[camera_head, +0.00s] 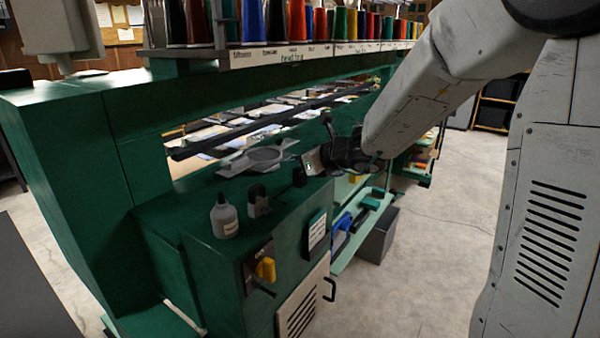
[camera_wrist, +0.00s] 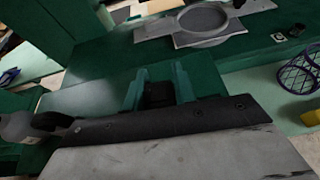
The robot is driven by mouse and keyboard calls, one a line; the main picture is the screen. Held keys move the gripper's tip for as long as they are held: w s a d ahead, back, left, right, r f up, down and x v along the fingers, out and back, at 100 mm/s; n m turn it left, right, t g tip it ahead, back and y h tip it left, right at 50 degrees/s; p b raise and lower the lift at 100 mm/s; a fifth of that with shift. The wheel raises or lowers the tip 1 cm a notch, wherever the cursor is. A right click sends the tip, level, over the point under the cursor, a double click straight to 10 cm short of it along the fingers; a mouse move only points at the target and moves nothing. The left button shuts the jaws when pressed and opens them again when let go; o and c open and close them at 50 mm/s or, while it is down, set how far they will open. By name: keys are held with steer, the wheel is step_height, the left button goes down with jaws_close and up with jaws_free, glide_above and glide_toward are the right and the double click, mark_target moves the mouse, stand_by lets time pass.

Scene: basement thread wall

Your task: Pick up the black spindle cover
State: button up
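A small black block-like piece, which looks like the spindle cover (camera_head: 299,177), sits on the green machine top, just left of my gripper (camera_head: 318,164). In the wrist view the black piece (camera_wrist: 158,95) lies between the two green fingers of my gripper (camera_wrist: 158,84), its lower part hidden by the dark gripper body. The fingers stand apart with one on each side of it. I cannot tell whether they press on it. A second black piece with a pale base (camera_head: 259,201) stands further left on the same top.
A grey bottle (camera_head: 224,218) stands at the top's left front. A round grey dish-like part on a plate (camera_head: 264,158) lies behind. Thread cones (camera_head: 297,20) line the shelf above. In the wrist view, a purple wire basket (camera_wrist: 300,72) is at right.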

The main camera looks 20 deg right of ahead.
steer(key=c, duration=0.4)
steer(key=shift+o, duration=0.2)
steer(key=shift+r, duration=0.1)
steer(key=shift+r, duration=0.6)
step_height(320, 180, up, 2)
steer(key=shift+r, duration=0.15)
steer(key=s+d+r, duration=0.1)
steer(key=s+d, duration=0.8)
steer(key=s, duration=0.4)
steer(key=shift+d+r, duration=0.15)
